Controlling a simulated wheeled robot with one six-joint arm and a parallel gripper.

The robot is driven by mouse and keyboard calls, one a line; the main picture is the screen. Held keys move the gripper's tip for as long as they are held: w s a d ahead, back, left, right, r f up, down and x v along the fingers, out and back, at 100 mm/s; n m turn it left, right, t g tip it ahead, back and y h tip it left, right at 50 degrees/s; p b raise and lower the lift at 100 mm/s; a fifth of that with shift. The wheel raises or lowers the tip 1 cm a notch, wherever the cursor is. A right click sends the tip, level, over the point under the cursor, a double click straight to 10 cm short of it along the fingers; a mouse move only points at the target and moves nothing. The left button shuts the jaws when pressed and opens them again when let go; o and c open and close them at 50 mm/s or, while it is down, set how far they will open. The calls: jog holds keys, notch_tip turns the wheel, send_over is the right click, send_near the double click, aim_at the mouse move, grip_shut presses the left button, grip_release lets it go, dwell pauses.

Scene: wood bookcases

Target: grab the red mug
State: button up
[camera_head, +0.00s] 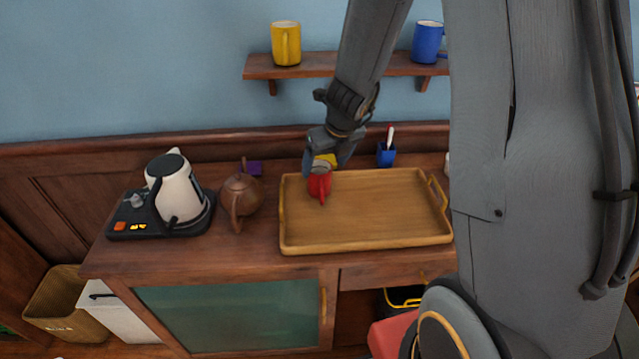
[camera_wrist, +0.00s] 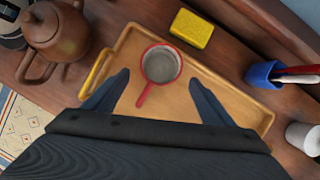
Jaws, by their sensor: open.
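The red mug (camera_head: 319,182) stands upright at the back left of the wooden tray (camera_head: 365,239), on a wood cabinet. In the wrist view the mug (camera_wrist: 161,65) is seen from above, looks empty, and its handle points toward my gripper. My gripper (camera_head: 329,162) is above and around the mug's place in the head view, partly covering its surroundings. In the wrist view the two fingers of my gripper (camera_wrist: 158,85) are spread apart, one on each side of the handle. They do not visibly touch the mug.
A brown teapot (camera_head: 241,196) and a white kettle (camera_head: 176,189) stand left of the tray. A yellow sponge (camera_wrist: 192,28) lies behind the mug. A blue cup with pens (camera_head: 386,154) is behind the tray. A shelf (camera_head: 330,66) above holds a yellow mug (camera_head: 286,44) and a blue mug (camera_head: 427,42).

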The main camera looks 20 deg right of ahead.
jog(key=b+x, duration=0.3)
jog(key=x, duration=0.4)
jog(key=shift+w+r, duration=0.15)
jog(key=shift+c, duration=0.6)
jog(key=c, duration=1.2)
jog(key=shift+r, duration=0.2)
